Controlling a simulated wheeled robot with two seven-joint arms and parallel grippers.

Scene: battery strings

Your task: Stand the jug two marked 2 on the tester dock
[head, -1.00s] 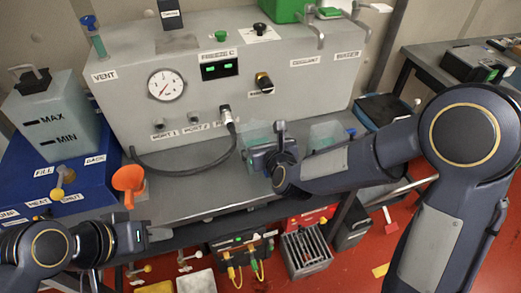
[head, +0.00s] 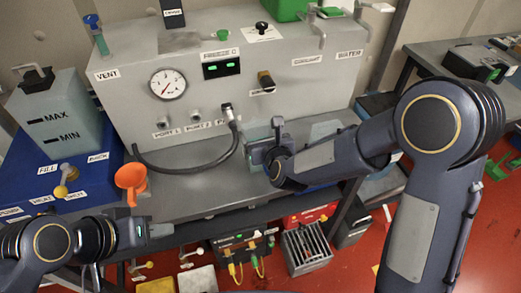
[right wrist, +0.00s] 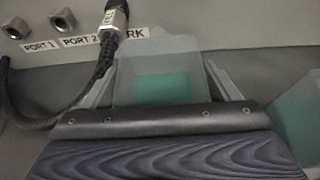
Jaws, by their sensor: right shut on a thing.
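My right gripper (head: 275,150) is shut on a translucent jug with green liquid, in front of the grey panel in the head view. In the right wrist view the held jug (right wrist: 165,78) stands roughly upright between the fingers. I see no number on it, and its base is hidden. A second translucent jug (right wrist: 298,120) with green liquid is at the right edge of the wrist view, apart from the held one. My left gripper (head: 160,230) is empty at the lower left, and its finger gap is unclear. I cannot make out which surface is the tester dock.
The grey panel (head: 135,100) has a gauge, ports and a black cable (head: 190,168). At left are a MAX/MIN tank (head: 60,120), a blue base (head: 85,180) and an orange funnel (head: 131,177). The bench top (head: 190,195) is mostly clear between funnel and right gripper.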

